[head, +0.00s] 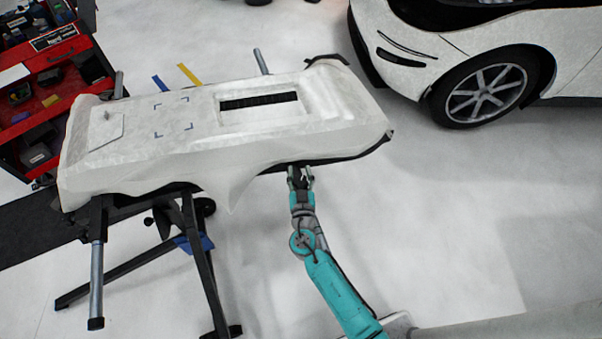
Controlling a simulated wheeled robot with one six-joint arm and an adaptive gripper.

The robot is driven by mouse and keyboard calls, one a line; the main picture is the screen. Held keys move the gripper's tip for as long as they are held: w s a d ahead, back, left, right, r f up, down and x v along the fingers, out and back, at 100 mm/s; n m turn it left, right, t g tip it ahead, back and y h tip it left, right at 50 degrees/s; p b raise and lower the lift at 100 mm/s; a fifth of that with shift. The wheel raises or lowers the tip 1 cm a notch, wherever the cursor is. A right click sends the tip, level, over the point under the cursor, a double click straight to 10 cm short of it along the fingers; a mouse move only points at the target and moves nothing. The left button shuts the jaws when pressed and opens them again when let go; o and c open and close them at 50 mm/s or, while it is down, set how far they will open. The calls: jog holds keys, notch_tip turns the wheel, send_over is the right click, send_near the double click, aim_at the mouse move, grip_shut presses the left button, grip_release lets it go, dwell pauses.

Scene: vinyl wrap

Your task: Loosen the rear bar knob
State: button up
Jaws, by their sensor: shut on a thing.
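A white bumper panel (180,135) lies on a black folding stand (197,255). My gripper (300,172) is at the panel's near edge, right of its middle, just under the dark lower rim. Its fingers are shut on a small dark thing that looks like the rear bar knob. The knob is mostly hidden by the fingers and the panel, so its turn cannot be seen. The bar that it sits on is also hidden under the panel. My arm reaches up to it from the lower right.
A red tool cart (45,85) stands at the left. A white car (480,45) with its wheel (487,90) is at the upper right. A grey bar end (261,62) sticks out behind the panel. The floor (440,220) right of my arm is clear.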

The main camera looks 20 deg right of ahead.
jog(key=shift+y, duration=0.3)
jog(key=o, duration=0.9)
jog(key=shift+s, duration=0.1)
jog(key=v, duration=1.2)
jog(key=shift+f, duration=0.1)
